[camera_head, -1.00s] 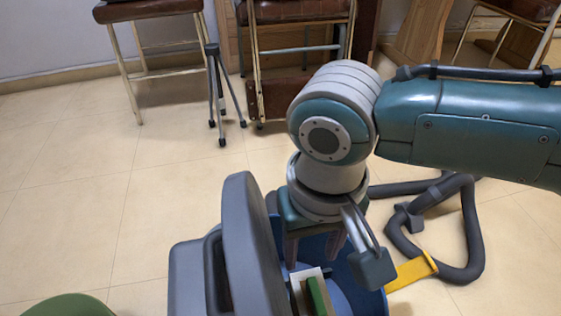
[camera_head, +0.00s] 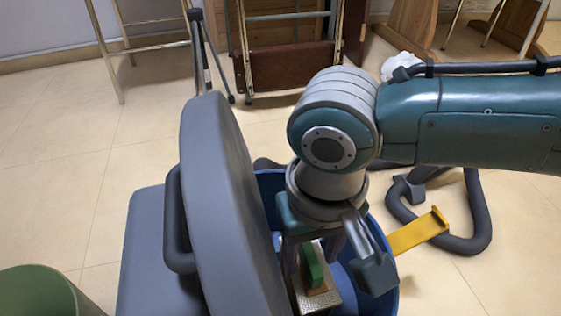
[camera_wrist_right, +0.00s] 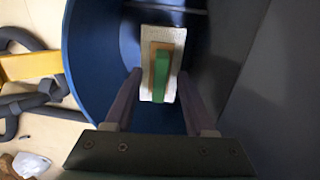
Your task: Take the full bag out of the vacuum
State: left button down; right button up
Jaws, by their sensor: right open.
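The vacuum stands open on the floor, with a grey lid (camera_head: 215,200) raised on the left and a blue round body (camera_head: 382,298). Inside the body is the bag, pale with a brown collar and a green tab (camera_head: 312,262). In the right wrist view the bag's pale plate (camera_wrist_right: 145,42) and green tab (camera_wrist_right: 161,76) lie ahead, between the fingers. My right gripper (camera_wrist_right: 158,82) is open and points down into the blue body, its fingers either side of the tab with gaps. In the head view its fingers (camera_head: 311,255) are partly hidden. My left gripper is not in view.
A yellow piece (camera_head: 418,232) sticks out from the body's right side. A dark hose (camera_head: 478,215) curls on the floor there. A green bin (camera_head: 40,292) stands at lower left. Stools and a tripod (camera_head: 196,50) stand behind. The floor at left is clear.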

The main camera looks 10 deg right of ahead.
grip_shut()
dwell(1.3)
